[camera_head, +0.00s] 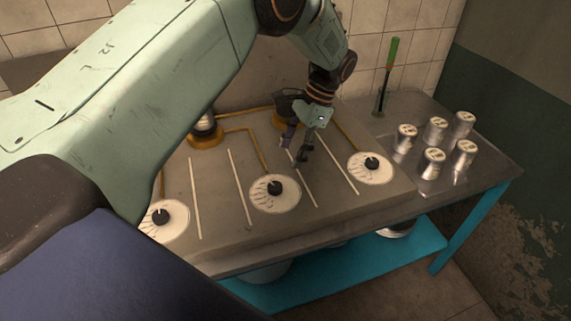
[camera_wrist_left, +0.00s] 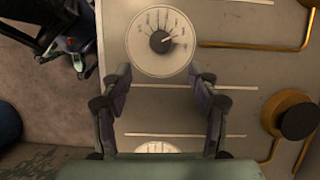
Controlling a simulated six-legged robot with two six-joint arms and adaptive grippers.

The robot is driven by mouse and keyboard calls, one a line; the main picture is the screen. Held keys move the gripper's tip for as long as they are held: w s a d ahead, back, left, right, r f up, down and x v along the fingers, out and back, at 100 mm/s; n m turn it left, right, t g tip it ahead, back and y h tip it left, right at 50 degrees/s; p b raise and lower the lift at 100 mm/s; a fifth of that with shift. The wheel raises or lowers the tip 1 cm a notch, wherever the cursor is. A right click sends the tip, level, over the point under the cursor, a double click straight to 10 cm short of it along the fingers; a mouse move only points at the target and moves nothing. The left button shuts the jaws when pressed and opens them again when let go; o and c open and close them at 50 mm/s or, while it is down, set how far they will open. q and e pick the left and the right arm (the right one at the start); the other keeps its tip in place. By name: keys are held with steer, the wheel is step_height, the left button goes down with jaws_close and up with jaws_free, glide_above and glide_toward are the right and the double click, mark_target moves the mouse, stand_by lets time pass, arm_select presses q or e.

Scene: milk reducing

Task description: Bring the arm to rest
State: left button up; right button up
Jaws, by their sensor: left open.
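My left arm comes in from the left and arches over the grey stove panel (camera_head: 215,215). My left gripper (camera_head: 293,152) is open and points down above the panel, between the middle dial (camera_head: 262,203) and the right dial (camera_head: 382,175). Nothing shows between its fingers in the head view. In the left wrist view the two fingers (camera_wrist_left: 158,80) stand apart, with a white dial and black knob (camera_wrist_left: 160,41) beyond their tips. The fingers look clear of the knob. My right gripper does not show.
Several silver cans (camera_head: 432,163) stand on the table's right end. A green-handled tool (camera_head: 390,60) stands behind them. Brass burners (camera_head: 205,142) and pipes lie at the panel's back, near the tiled wall. A third dial (camera_head: 150,228) is at the left, partly behind my arm.

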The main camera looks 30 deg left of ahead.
arm_select(q)
steer(key=shift+v, duration=0.85)
